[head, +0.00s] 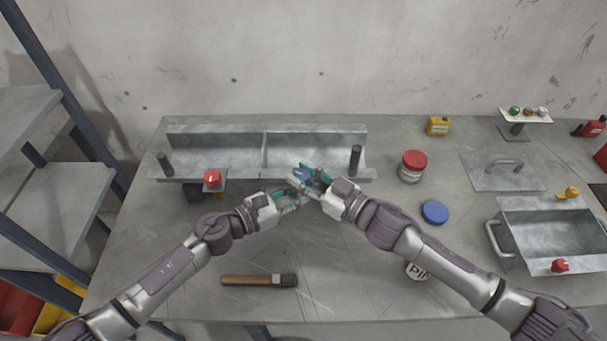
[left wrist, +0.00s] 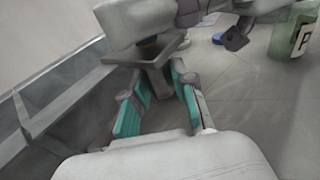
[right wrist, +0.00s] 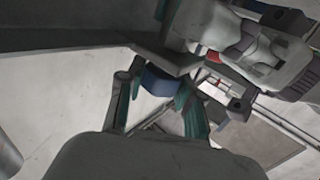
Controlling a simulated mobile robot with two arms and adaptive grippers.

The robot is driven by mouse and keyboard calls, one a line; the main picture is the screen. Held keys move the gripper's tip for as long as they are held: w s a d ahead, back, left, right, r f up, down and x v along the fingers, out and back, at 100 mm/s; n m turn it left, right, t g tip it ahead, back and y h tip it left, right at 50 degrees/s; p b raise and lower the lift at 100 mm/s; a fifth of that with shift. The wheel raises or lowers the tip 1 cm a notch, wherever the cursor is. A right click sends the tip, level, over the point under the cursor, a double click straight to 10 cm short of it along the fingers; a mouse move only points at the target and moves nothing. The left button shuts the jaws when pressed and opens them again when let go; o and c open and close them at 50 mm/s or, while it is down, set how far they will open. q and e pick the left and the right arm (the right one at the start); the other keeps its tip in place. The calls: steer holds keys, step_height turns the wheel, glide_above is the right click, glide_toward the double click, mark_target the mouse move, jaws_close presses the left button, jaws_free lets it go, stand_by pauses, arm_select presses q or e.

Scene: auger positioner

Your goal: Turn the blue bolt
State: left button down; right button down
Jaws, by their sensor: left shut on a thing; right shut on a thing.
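The blue bolt (head: 303,174) is at the middle of the workbench, mostly hidden by both hands in the head view. In the right wrist view the blue bolt (right wrist: 157,80) sits between the green pads of my right gripper (head: 316,178), which is shut on it. My left gripper (head: 287,200) is just left of and below the right one. In the left wrist view its green pads are on both sides of the stem of a grey bracket (left wrist: 157,78) with a flat top plate, and it is shut on that part. The bolt's contact with the bracket is largely hidden.
A long grey metal trough (head: 215,155) with two dark posts stands behind the hands. A red button (head: 212,178) is left. A red-lidded jar (head: 412,166), a blue disc (head: 435,211) and a metal bin (head: 550,235) are right. A brush (head: 259,281) lies in front.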

steer(key=m+t+h, duration=0.1)
steer(key=t+h, duration=0.1)
steer(key=m+t+h, duration=0.1)
steer(key=m+t, duration=0.1)
steer(key=shift+s+a+r+m+h, duration=0.1)
steer(key=shift+a+r+m+h, duration=0.05)
steer(key=shift+m+h, duration=0.2)
steer(key=shift+r+m+t+h, duration=0.15)
steer(key=shift+m+t+h, duration=1)
steer(key=shift+h, duration=0.8)
steer(key=shift+m+h, duration=0.3)
steer(key=c, duration=0.7)
jaws_free()
steer(key=shift+c, duration=0.2)
steer(key=shift+f, duration=0.2)
steer(key=v, duration=1.2)
steer(key=shift+r, duration=0.15)
